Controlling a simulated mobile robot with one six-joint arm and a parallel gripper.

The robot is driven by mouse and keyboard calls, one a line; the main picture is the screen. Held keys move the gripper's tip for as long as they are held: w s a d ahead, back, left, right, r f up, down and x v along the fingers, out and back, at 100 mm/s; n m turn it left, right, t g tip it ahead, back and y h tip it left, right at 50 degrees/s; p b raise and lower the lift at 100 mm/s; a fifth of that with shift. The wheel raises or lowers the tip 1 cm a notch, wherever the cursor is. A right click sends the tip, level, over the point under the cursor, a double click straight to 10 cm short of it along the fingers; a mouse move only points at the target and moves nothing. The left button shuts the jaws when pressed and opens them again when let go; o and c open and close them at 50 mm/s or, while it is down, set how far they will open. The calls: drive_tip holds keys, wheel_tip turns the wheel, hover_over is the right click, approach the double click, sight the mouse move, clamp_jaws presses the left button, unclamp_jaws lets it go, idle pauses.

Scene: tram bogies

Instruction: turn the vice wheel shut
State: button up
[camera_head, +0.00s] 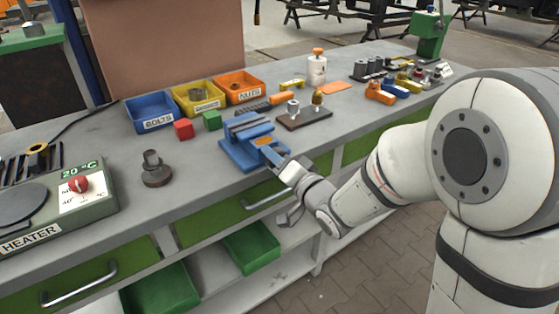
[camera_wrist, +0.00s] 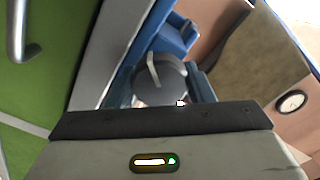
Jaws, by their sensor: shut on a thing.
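The blue vice (camera_head: 238,152) stands on the workbench near its front edge, with grey jaws on top. My gripper (camera_head: 277,157) reaches in from the right to the vice's front end and covers the wheel in the head view. In the wrist view the dark grey round vice wheel (camera_wrist: 158,92) with a lighter bar across it is right in front of the gripper's dark edge. Blue vice body (camera_wrist: 172,36) shows behind the wheel.
A red cube (camera_head: 183,129) and a green cube (camera_head: 212,120) lie left of the vice. Bins of bolts (camera_head: 151,111) and nuts (camera_head: 241,87) stand behind. A plate with knobs (camera_head: 304,117) is close at right. A heater (camera_head: 62,207) stands far left.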

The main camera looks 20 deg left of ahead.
drive_tip(key=shift+r+m, duration=0.1)
drive_tip(key=shift+m, duration=0.2)
idle(0.4)
drive_tip(key=o, duration=0.9)
drive_tip(key=shift+o, duration=0.4)
drive_tip(key=shift+f, duration=0.2)
